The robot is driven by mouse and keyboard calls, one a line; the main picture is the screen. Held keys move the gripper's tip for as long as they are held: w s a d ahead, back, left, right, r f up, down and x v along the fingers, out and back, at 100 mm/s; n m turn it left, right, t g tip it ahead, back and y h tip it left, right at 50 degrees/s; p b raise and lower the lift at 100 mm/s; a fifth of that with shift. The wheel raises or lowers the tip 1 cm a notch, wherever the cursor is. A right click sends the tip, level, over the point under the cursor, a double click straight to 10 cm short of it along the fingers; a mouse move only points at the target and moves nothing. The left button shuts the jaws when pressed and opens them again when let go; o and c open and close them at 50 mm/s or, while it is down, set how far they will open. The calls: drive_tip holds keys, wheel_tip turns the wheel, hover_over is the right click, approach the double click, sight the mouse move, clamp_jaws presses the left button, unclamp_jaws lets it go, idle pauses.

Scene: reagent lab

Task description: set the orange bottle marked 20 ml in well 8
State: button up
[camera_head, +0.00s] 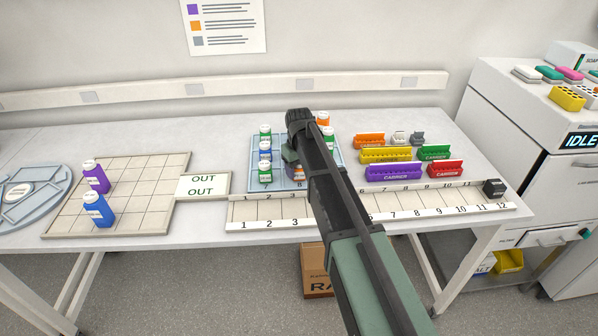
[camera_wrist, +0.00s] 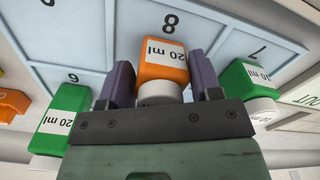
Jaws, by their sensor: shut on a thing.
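The orange bottle marked 20 ml (camera_wrist: 163,68) is between the two purple fingers of my gripper (camera_wrist: 164,82), which is shut on it in the wrist view. It is at the well marked 8 of the light-blue rack (camera_wrist: 215,42), with the printed 8 just beyond it. I cannot tell whether its base touches the well floor. In the head view, the rack (camera_head: 253,178) is on the bench, and my gripper (camera_head: 291,168) is low over its front middle.
Green bottles stand close on both sides, near 7 (camera_wrist: 248,84) and 9 (camera_wrist: 62,118). The rack also holds a blue bottle (camera_head: 265,150) and another orange bottle (camera_head: 323,118). Coloured carriers (camera_head: 393,173) stand to the right. A numbered strip (camera_head: 262,213) runs in front.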

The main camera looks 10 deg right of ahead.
drive_tip(key=shift+f, duration=0.2)
drive_tip(key=o, duration=0.9)
drive_tip(key=shift+r, duration=0.1)
wheel_tip(320, 180, up, 13)
drive_tip(key=p, duration=1.2)
drive_tip(key=shift+f, duration=0.25)
drive_tip(key=s+m, duration=0.1)
drive_tip(key=s, duration=0.8)
drive_tip(key=s+m, duration=0.1)
drive_tip(key=s, duration=0.8)
drive_tip(key=s+m, duration=0.1)
drive_tip(key=s, duration=0.8)
drive_tip(key=shift+s+f+m, duration=0.1)
drive_tip(key=shift+s+m, duration=0.05)
drive_tip(key=shift+m, duration=0.25)
